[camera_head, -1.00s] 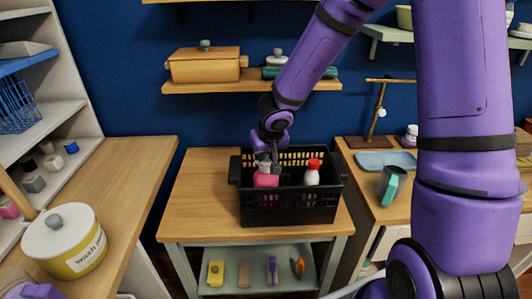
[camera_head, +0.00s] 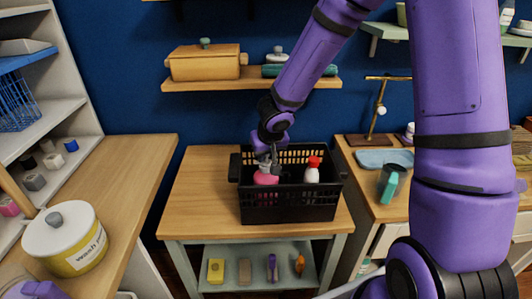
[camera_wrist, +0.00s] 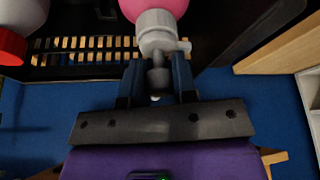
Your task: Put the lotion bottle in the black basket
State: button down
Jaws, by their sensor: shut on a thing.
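The pink lotion bottle (camera_head: 265,178) with its grey-white pump top is inside the black basket (camera_head: 290,212), in the left part. The basket's front wall hides its lower part, and I cannot tell whether it touches the floor. My gripper (camera_head: 268,158) reaches down from above and is shut on the pump. In the wrist view, the fingers of my gripper (camera_wrist: 157,78) close on the neck of the pump top (camera_wrist: 157,28). The pink body (camera_wrist: 150,6) is cut off at the top edge.
A white bottle with a red cap (camera_head: 312,171) stands in the right part of the basket. The basket is on a small wooden table (camera_head: 200,195) with bare room at left. A shelf (camera_head: 250,87) hangs behind. A teal cup (camera_head: 391,184) stands on the right counter.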

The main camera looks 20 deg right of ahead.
jog(key=c, duration=0.8)
grip_release()
jog(key=shift+f, duration=0.1)
jog(key=shift+r, duration=0.2)
jog(key=shift+r, duration=4.3)
jog(key=shift+v, duration=5.05)
jog(key=shift+s+r, duration=0.1)
jog(key=shift+r, duration=0.25)
